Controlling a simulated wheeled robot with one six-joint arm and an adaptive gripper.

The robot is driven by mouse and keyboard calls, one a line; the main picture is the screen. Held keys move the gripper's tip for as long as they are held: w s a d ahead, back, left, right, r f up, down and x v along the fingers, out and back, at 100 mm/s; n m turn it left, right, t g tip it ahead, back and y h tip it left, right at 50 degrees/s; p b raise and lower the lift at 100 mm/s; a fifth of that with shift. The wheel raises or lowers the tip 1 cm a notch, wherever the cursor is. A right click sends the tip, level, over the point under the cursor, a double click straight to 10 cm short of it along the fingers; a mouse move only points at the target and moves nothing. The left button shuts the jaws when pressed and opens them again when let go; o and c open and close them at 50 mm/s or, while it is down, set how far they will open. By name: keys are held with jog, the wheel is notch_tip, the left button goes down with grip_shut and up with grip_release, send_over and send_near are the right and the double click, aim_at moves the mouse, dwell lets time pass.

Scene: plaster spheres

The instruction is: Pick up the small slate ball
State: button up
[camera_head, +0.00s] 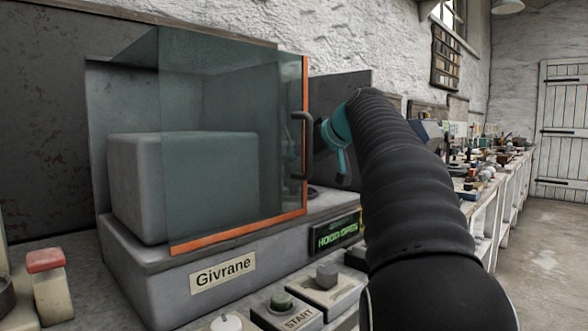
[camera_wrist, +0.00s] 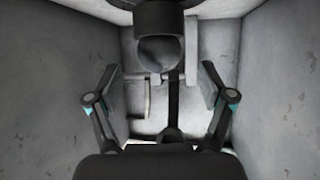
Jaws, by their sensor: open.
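In the wrist view a small dark grey rounded thing (camera_wrist: 160,52), which looks like the slate ball, sits against a black cylinder (camera_wrist: 160,16) at the top middle. I cannot tell how it is held there. My gripper (camera_wrist: 159,80) is open, its two fingers spread wide to left and right, and nothing is between them. The rounded thing lies beyond the fingers, close to their midline. In the head view my gripper's teal part (camera_head: 338,130) shows beside the machine's hood handle; its fingertips are hidden. No slate ball can be made out in the head view.
Grey walls (camera_wrist: 278,80) stand close on both sides in the wrist view. The Givrane machine (camera_head: 222,272) has an orange-edged glass panel (camera_head: 235,130) with a dark handle (camera_head: 302,140); its display (camera_head: 336,235) reads HOOD OPEN. Buttons (camera_head: 282,300) stand in front. A cluttered bench runs right.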

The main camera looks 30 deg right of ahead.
jog(key=x, duration=0.3)
jog(key=shift+w+f, duration=0.15)
jog(key=shift+w, duration=0.15)
jog(key=c, duration=1.4)
notch_tip(320, 180, up, 8)
jog(key=p, duration=0.2)
jog(key=shift+p, duration=0.4)
jog(key=shift+r, duration=0.95)
jog(key=shift+s, duration=0.1)
